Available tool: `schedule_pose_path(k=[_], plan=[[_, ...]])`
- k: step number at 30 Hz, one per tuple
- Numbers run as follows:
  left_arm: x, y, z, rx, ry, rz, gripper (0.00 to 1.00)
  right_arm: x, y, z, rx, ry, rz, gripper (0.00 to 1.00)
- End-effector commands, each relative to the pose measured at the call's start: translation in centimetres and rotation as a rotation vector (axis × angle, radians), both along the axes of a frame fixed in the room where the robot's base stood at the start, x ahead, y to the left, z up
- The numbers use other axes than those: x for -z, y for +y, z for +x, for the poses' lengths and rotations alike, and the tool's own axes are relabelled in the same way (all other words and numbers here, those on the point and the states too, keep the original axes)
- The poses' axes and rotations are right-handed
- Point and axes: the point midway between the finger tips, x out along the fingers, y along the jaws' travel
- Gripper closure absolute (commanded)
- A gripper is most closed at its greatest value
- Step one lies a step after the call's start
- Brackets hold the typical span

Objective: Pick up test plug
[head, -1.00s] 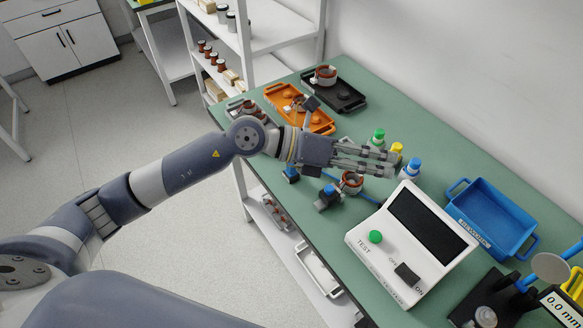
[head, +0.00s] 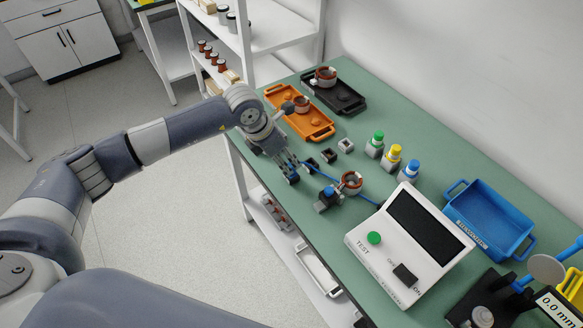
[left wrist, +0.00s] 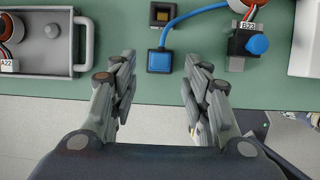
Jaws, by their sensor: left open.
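The test plug (left wrist: 160,61) is a small dark block with a blue top and a blue cable. In the left wrist view it lies near the table's front edge, between and slightly beyond my open fingertips, with gaps on both sides. My left gripper (left wrist: 158,78) is open and empty. In the head view my left gripper (head: 291,168) points down at the table's front edge and largely hides the plug. The blue cable (head: 322,174) runs from there past the stator toward the white tester (head: 410,245). My right gripper is not in view.
A copper stator (head: 351,182) with a blue-knobbed clamp (head: 327,199) stands right of the plug. A grey tray (left wrist: 45,68) is at left in the wrist view. Orange tray (head: 318,131), black tray (head: 350,101) and blue bin (head: 462,232) stand around.

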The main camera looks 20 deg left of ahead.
Motion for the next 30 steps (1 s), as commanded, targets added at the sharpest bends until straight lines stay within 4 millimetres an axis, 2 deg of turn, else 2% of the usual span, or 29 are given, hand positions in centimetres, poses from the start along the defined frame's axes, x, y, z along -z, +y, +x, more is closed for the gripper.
schedule_pose_path(k=[8, 13, 23, 27, 28, 30], plan=[[2.1, -1.1, 1.2, 0.000, 0.003, -0.002, 0.57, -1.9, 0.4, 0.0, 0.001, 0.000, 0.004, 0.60], [4.0, -1.4, 1.8, 0.000, 0.002, -0.001, 0.57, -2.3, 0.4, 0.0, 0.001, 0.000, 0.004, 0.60], [4.6, -1.6, 2.0, 0.001, 0.000, -0.001, 0.57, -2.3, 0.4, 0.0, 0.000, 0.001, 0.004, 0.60], [4.6, -1.6, 2.0, 0.000, 0.000, -0.001, 0.88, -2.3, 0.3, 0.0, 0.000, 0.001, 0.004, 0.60], [4.6, -1.6, 2.0, 0.000, 0.000, -0.001, 0.93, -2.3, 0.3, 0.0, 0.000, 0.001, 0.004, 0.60], [4.6, -1.5, 2.0, 0.000, 0.000, -0.001, 0.93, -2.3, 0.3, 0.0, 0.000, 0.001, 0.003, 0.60]])
